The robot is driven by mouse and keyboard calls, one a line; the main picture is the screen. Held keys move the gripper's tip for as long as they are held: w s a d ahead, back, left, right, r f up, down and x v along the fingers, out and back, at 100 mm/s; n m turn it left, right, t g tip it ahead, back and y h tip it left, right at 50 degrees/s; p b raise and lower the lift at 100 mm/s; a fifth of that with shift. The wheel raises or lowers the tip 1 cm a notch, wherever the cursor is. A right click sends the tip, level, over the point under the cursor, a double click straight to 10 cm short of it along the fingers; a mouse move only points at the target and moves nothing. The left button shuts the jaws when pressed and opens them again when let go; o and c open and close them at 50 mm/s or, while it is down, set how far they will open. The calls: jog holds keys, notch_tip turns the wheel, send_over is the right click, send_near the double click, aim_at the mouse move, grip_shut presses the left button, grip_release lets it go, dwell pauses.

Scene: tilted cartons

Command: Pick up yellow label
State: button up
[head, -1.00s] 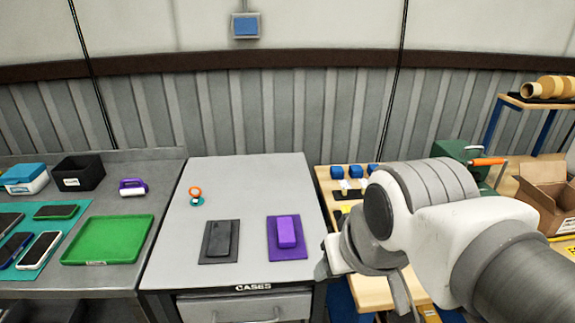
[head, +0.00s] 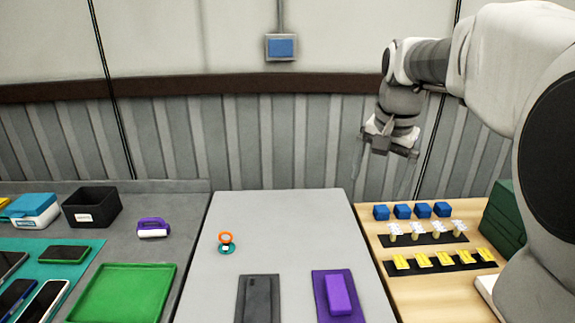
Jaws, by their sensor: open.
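Several yellow labels (head: 445,259) lie in a row on a black strip on the wooden table at the right of the head view. My gripper (head: 386,160) is raised at the upper right, in front of the grey ribbed wall, with nothing seen in it. It is open, with its fingers pointing down. In the picture it is above and to the left of the labels, clearly apart from them. My arm covers the table's right side.
Behind the labels stand a row of white-topped pieces (head: 432,232) on another black strip and several blue blocks (head: 403,211). A dark green box (head: 505,222) stands to their right. The grey table (head: 290,235) holds black and purple cases.

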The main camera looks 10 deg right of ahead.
jog(key=w+d+f+m, duration=0.2)
jog(key=w+d, duration=0.2)
jog(key=w, duration=0.1)
jog(key=m+g+b, duration=0.2)
jog(key=m+g, duration=0.1)
jog(key=m, duration=0.5)
send_over(400, 261)
notch_tip(400, 261, down, 19)
jog(key=shift+y, duration=0.3)
notch_tip(400, 261, down, 12)
jog(key=shift+w+a+f+b, duration=0.1)
jog(key=shift+a+b, duration=0.05)
jog(key=shift+b, duration=0.75)
jog(key=shift+f, duration=2.65)
jog(key=shift+f, duration=0.25)
jog(key=c, duration=0.9)
